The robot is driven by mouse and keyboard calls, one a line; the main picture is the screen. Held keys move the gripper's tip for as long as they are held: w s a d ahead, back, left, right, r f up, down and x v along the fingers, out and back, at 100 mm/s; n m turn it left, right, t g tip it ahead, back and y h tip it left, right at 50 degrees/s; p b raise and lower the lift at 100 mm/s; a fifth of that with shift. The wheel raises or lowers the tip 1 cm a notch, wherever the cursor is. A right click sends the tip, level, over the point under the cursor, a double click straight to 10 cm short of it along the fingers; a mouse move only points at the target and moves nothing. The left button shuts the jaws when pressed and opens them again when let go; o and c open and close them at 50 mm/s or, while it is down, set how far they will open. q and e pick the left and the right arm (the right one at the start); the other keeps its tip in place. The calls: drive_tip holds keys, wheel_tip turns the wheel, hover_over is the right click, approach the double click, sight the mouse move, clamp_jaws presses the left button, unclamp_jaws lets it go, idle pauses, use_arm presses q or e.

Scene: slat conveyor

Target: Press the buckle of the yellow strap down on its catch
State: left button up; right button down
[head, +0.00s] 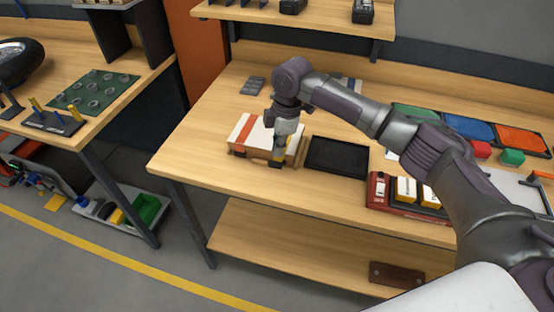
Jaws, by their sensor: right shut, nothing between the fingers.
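A flat, light-coloured case (262,133) lies near the front edge of the workbench, with an orange-red strap (246,129) across its left part. My right gripper (277,160) points down at the right part of the case, shut and empty, its fingertips at or just over the front edge. A bit of yellow, seemingly the yellow strap (281,147), shows by the fingers. The gripper hides most of it, and I cannot make out its buckle or catch, nor whether the fingers touch them. My left gripper is out of view.
A black tray (338,157) lies just right of the case. A red holder with yellow-and-white boxes (408,190) stands further right, with coloured mats (470,128) behind. A grey item (252,85) lies behind the case. A shelf (300,18) hangs above the bench's back.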

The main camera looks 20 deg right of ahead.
sight(277, 162)
drive_tip(key=shift+f, duration=0.1)
idle(0.3)
drive_tip(key=shift+f+b, duration=0.7)
drive_tip(key=shift+f, duration=1.35)
drive_tip(key=shift+s+a+r+p, duration=0.1)
drive_tip(key=shift+s+a+p, duration=0.1)
drive_tip(key=shift+s+p, duration=0.15)
drive_tip(key=shift+s+a+p, duration=0.6)
drive_tip(key=shift+s+p, duration=0.3)
drive_tip(key=shift+p, duration=0.15)
wheel_tip(277, 162, up, 10)
drive_tip(key=p, duration=1)
